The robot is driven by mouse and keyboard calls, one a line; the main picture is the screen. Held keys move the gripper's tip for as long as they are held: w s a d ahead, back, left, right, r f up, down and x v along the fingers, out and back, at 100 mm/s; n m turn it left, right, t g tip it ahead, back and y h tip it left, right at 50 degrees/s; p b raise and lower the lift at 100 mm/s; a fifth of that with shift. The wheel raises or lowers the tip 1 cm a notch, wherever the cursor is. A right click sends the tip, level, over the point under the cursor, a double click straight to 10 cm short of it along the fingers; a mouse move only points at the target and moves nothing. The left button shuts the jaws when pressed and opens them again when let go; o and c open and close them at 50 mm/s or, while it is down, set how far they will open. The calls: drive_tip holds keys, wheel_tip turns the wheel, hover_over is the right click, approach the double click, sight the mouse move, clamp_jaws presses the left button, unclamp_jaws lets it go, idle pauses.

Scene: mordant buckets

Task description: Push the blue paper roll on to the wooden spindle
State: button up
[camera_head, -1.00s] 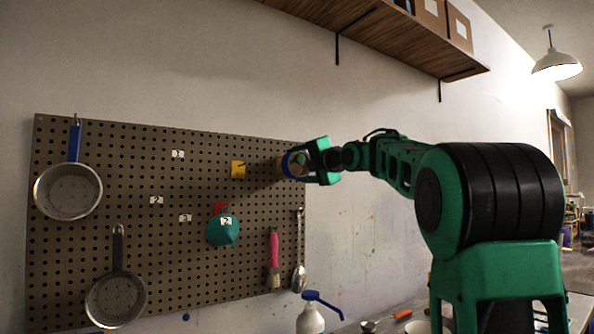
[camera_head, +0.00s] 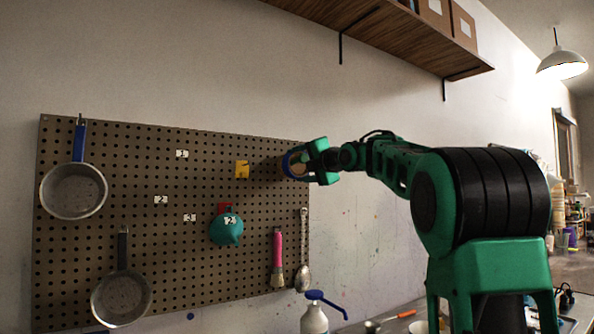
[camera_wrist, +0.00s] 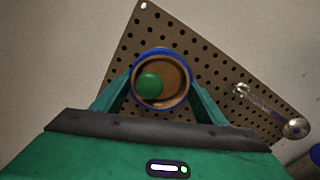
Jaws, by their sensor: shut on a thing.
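The blue paper roll (camera_head: 287,161) is at the upper right of the pegboard. In the wrist view I look into its open end: a blue rim around a brown inner wall (camera_wrist: 179,78). My gripper (camera_head: 300,162) is shut on the roll, with one finger on each side of it in the wrist view (camera_wrist: 162,92). A green round end (camera_wrist: 150,85) shows inside the opening, left of and below its centre. It appears to be the spindle's tip. The spindle's wooden shaft cannot be made out, and how deep it sits in the roll is unclear.
The pegboard (camera_head: 130,265) holds two pans (camera_head: 73,191) (camera_head: 121,297), a yellow holder (camera_head: 242,170), a teal item (camera_head: 227,231), a pink-handled brush (camera_head: 278,255) and a metal spoon (camera_head: 302,277). A pump bottle (camera_head: 314,318) stands below. A wooden shelf (camera_head: 400,35) hangs above.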

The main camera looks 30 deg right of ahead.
drive_tip(key=shift+w+a, duration=0.1)
drive_tip(key=shift+w, duration=1.3)
drive_tip(key=o, duration=1.2)
drive_tip(key=shift+s, duration=0.1)
drive_tip(key=s, duration=1)
drive_tip(key=shift+s+d, duration=0.2)
drive_tip(key=shift+s, duration=0.05)
